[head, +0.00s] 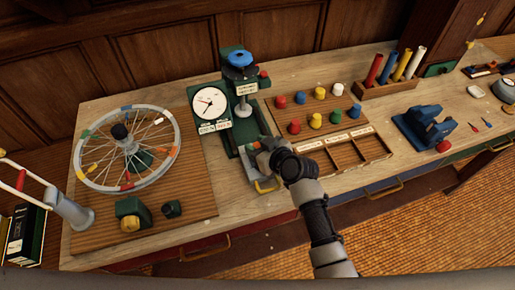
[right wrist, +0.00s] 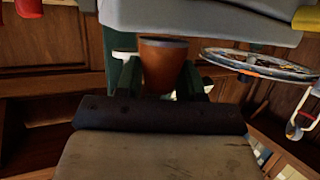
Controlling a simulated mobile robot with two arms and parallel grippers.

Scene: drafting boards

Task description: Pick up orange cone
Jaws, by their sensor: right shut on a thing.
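The orange cone (right wrist: 163,62) shows in the right wrist view as a terracotta-coloured tapering body with a darker, wide rim. It sits between the two fingers of my right gripper (head: 257,146), which is shut on it. In the head view the gripper is over the front of a green stand's base, and its own body mostly hides the cone. I cannot tell whether the cone touches the base below. My left gripper is not in view.
A dial scale (head: 209,104) and a green stand with a blue knob (head: 238,58) stand just behind. A spoked wheel (head: 84,158) is left. Several coloured pegs on a wooden board (head: 310,130) and a compartment tray (head: 352,154) are right. A blue vise (head: 425,127) is farther right.

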